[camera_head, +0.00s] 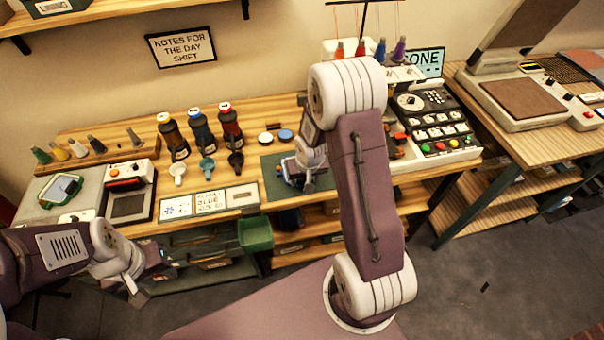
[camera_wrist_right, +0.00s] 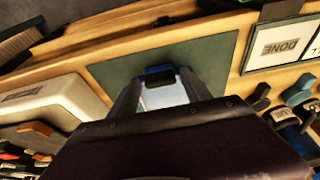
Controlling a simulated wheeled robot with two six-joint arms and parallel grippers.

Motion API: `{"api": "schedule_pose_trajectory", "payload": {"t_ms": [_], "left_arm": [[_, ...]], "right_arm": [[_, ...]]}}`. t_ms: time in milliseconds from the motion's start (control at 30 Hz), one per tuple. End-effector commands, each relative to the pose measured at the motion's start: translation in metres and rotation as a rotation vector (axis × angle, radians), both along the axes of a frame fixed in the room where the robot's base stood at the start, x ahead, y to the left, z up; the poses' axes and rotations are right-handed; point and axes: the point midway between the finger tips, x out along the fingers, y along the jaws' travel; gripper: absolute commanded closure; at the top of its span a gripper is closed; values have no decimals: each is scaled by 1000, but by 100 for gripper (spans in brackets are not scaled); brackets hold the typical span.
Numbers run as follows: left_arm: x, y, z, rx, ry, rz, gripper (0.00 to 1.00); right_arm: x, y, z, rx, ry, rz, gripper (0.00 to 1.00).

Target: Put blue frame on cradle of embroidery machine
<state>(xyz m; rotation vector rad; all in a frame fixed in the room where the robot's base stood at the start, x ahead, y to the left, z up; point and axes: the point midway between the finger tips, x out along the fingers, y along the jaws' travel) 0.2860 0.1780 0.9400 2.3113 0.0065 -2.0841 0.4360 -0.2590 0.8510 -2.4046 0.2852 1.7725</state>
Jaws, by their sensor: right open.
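The blue frame (camera_head: 291,172) lies on a dark green mat (camera_head: 322,183), partly hidden by my right gripper (camera_head: 308,180). In the right wrist view, its blue edge and dark clamp (camera_wrist_right: 160,75) show between the tips of my right gripper (camera_wrist_right: 160,88). The fingers are spread on both sides of it; I cannot tell whether they touch it. The embroidery machine (camera_head: 440,122) stands right of the mat, with a button panel and coloured thread spools. My right arm hides part of the machine, and I cannot make out the cradle. My left gripper (camera_head: 155,277) is apart from everything, in front of the table, its fingers spread and empty.
A green frame (camera_head: 62,188) lies on a pale device at the table's left. Three bottles (camera_head: 202,130) with small scoops stand left of the mat. Label cards (camera_head: 208,202) line the front edge. A green bin (camera_head: 255,233) sits below. A press (camera_head: 522,98) stands far right.

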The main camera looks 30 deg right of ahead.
Motion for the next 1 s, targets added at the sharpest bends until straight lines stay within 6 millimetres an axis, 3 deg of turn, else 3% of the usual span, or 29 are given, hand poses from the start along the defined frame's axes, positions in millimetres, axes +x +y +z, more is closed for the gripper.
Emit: {"api": "schedule_pose_trajectory", "payload": {"t_ms": [167,300,367,567,1000], "left_arm": [[0,0,1,0,0,0,64],[0,0,1,0,0,0,64],[0,0,1,0,0,0,64],[0,0,8,0,0,0,64],[0,0,50,0,0,0,64]], "right_arm": [[0,0,1,0,0,0,44],[0,0,0,0,0,0,83],[0,0,0,0,0,1,94],[0,0,9,0,0,1,94],[0,0,52,0,0,1,94]]}}
